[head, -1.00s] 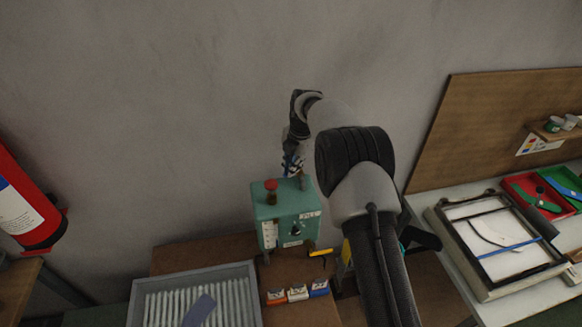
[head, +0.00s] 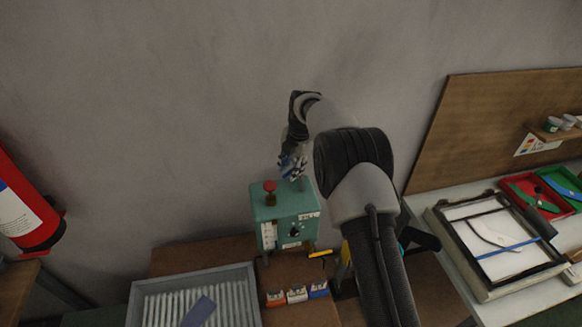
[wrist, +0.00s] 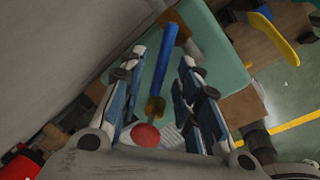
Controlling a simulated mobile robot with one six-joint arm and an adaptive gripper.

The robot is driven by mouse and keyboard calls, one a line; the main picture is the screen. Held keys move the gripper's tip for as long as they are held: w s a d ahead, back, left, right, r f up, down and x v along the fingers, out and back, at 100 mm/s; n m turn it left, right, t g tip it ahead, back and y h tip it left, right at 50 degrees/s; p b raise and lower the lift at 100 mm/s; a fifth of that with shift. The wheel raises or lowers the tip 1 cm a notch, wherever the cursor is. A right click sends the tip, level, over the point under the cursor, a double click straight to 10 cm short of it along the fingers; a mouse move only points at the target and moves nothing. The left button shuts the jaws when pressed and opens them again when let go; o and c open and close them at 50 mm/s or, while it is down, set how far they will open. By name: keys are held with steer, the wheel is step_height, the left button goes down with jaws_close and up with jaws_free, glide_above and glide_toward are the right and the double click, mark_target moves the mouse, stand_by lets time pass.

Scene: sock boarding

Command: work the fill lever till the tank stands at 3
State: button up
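A teal tank box (head: 285,215) stands on the brown bench against the wall. A red knob on a short stem (head: 270,187) rises from its top left. A white scale strip (head: 269,237) is on its front, too small to read. My gripper (head: 293,168) is just above the back of the box. In the wrist view its fingers (wrist: 165,65) are open, apart on either side of a blue rod (wrist: 165,60). A brass piece (wrist: 154,108) and a red ball (wrist: 146,135) show lower between them. I cannot tell whether the fingers touch the rod.
A grey ribbed tray (head: 250,275) and several small coloured containers (head: 297,294) are in front. A framed screen (head: 505,240) lies right.

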step_height(320, 180, up, 12)
steer(key=s+d, duration=0.1)
steer(key=shift+s+d, duration=0.3)
steer(key=shift+d, duration=0.05)
steer(key=shift+f, duration=0.15)
stand_by(1.5)
